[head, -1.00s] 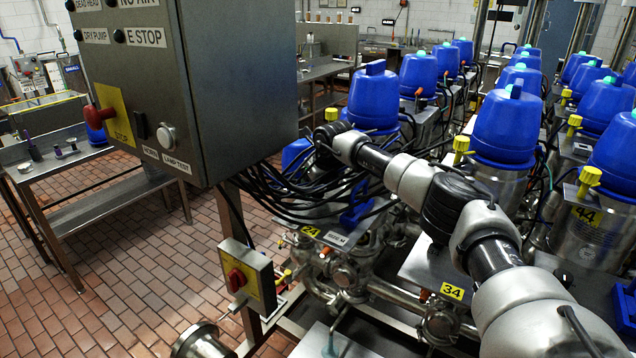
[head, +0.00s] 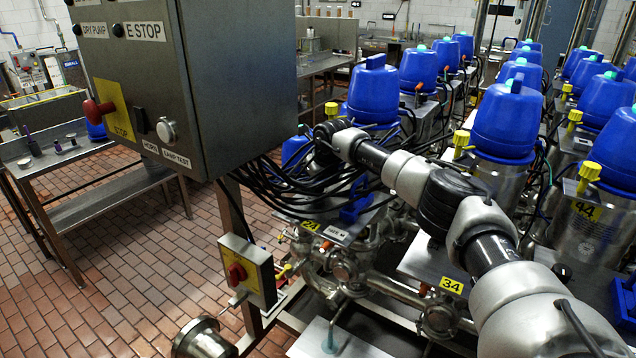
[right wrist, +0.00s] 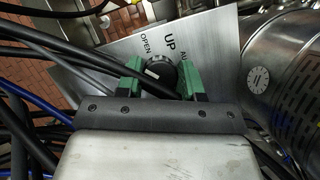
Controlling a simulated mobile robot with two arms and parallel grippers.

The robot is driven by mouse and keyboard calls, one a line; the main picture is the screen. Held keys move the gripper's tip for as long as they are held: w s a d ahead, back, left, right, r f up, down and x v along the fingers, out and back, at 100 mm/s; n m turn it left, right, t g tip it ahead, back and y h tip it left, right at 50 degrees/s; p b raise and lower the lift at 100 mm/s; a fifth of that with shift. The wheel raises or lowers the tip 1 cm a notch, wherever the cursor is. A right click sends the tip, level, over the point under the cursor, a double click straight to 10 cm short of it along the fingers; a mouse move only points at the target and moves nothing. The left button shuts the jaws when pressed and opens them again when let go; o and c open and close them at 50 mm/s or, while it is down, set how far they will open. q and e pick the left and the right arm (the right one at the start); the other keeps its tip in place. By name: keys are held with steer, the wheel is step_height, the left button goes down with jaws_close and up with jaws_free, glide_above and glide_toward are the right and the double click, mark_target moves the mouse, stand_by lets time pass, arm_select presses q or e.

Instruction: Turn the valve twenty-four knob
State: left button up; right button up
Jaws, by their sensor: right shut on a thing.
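A black round knob (right wrist: 159,73) with a white mark sits on a metal plate (right wrist: 205,45) marked OPEN, UP and a partly hidden word in the right wrist view. My right gripper (right wrist: 162,80) is shut on this knob, one green finger on each side. No valve number shows there. In the head view my right arm reaches in from the right to beside the control box; its fingers and the knob are hidden. A yellow label 24 (head: 310,226) is on the metal plate below the arm's end. My left gripper is not in view.
Black cables (head: 285,190) hang around the work spot and cross close to my gripper. A grey control box (head: 240,80) stands left. Blue-capped valves (head: 505,120) stand in rows on the right.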

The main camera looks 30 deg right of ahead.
steer(key=n+y+b, duration=0.1)
steer(key=n, duration=0.2)
steer(key=n+y+b, duration=0.1)
steer(key=n, duration=0.2)
steer(key=n+g+y+b, duration=0.1)
steer(key=n, duration=0.2)
steer(key=shift+w+r, duration=0.1)
steer(key=shift+d+n, duration=0.1)
steer(key=shift+n, duration=0.2)
stand_by(0.5)
steer(key=o, duration=0.9)
